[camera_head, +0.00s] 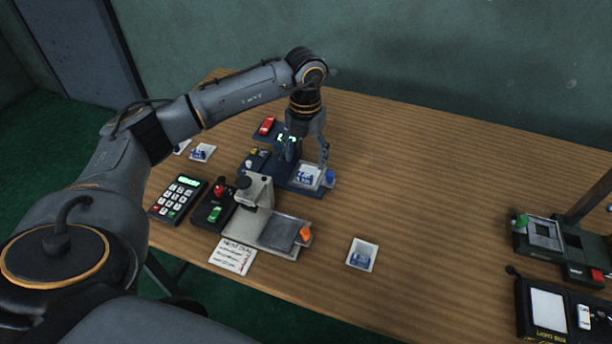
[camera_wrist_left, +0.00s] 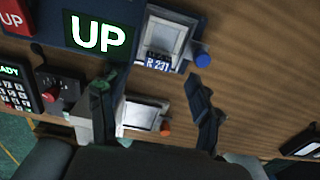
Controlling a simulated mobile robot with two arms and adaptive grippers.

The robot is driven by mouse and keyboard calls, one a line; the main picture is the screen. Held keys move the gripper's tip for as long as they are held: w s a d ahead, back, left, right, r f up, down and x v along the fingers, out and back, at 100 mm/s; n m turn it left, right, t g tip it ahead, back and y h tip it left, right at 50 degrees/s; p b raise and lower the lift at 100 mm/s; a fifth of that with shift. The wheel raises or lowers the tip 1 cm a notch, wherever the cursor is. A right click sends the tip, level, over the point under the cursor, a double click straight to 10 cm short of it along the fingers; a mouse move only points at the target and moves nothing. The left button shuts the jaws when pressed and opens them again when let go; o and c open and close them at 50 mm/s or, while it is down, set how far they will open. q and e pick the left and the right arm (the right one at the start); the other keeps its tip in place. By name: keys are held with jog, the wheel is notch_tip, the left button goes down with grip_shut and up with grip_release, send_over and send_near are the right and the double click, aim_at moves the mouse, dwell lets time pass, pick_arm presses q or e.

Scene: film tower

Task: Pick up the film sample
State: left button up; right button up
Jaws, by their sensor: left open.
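A film sample (camera_head: 307,176), a white square with a blue picture, sits in a dark blue device with a blue knob (camera_head: 331,177). In the left wrist view, this sample (camera_wrist_left: 160,42) has a strip marked "R 231" along its near edge. My left gripper (camera_head: 307,163) points down over it, open, its fingers apart and nothing between them. In the left wrist view, the fingers (camera_wrist_left: 150,82) stand short of the sample, which lies just beyond their tips. Another white square with a blue picture (camera_head: 362,255) lies on the table. My right gripper is not in view.
A grey device with an orange knob (camera_head: 272,232) stands nearer on the wooden table, beside a keypad (camera_head: 178,199) and a note card (camera_head: 232,257). The blue device's display (camera_wrist_left: 97,34) reads "UP". Dark devices stand at the right edge. The table's middle right is clear.

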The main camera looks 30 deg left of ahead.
aim_at(305, 169)
pick_arm(q)
notch_tip(305, 169, down, 5)
jog(key=shift+s+r+p, duration=0.1)
jog(key=shift+r+p, duration=0.05)
jog(key=shift+p, duration=0.15)
jog(key=c, duration=1.1)
jog(key=shift+o, duration=0.2)
jog(key=shift+r, duration=0.1)
